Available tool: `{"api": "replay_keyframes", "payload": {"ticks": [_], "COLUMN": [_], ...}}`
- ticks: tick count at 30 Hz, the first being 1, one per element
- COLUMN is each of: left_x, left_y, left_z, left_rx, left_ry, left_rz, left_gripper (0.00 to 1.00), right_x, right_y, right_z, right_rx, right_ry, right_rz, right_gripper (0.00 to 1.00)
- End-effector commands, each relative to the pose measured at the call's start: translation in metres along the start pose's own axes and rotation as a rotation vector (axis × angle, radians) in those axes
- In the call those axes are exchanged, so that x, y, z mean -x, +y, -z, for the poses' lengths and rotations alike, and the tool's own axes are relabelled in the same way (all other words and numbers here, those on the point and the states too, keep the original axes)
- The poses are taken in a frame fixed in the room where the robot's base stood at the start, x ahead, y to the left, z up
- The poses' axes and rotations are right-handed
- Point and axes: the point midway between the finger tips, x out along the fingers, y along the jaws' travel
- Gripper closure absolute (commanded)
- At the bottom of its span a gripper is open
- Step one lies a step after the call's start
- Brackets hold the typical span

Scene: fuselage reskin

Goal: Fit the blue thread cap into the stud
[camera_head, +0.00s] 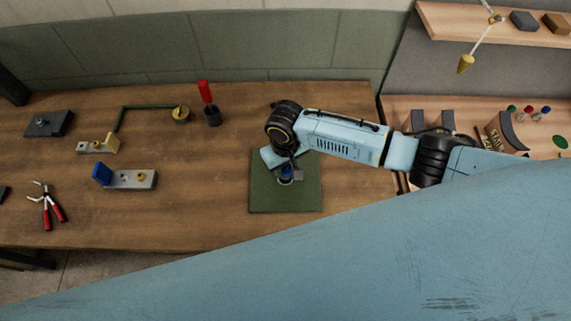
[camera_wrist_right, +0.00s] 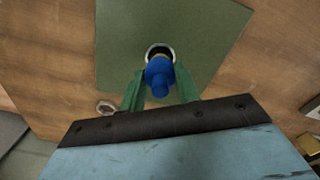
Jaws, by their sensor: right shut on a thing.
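The blue thread cap (camera_wrist_right: 158,72) is between the green fingers of my right gripper (camera_wrist_right: 159,88), which is shut on it. In the head view the cap (camera_head: 286,172) is small and partly hidden by my right gripper (camera_head: 285,169) above the mat (camera_head: 265,199). My left gripper is not seen.
A hex-shaped piece (camera_wrist_right: 105,107) lies beside the mat. On the table (camera_head: 200,225) are a red-handled tool in a dark holder (camera_head: 212,115), a grey block with a blue end (camera_head: 130,180), and pliers (camera_head: 47,205). The table left of the mat has clear space.

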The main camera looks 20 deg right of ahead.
Motion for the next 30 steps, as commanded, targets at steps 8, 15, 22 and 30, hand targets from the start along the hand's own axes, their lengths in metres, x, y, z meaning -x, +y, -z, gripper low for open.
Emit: {"api": "replay_keyframes", "payload": {"ticks": [8, 15, 22, 30], "left_x": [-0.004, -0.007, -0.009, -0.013], "left_y": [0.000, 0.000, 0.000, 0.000], "left_z": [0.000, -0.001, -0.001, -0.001], "left_rx": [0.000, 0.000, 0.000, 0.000], "left_ry": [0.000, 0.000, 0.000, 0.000], "left_rz": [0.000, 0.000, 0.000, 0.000], "left_gripper": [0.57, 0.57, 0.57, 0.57], "right_x": [-0.006, -0.011, -0.016, -0.021], "right_y": [0.000, 0.000, -0.001, 0.000], "right_z": [0.000, 0.000, 0.000, 0.000], "right_rx": [0.000, 0.000, 0.001, 0.001], "right_ry": [0.000, 0.001, 0.000, 0.000], "right_rz": [0.000, 0.001, 0.001, 0.000], "right_gripper": [0.92, 0.92, 0.92, 0.92]}}
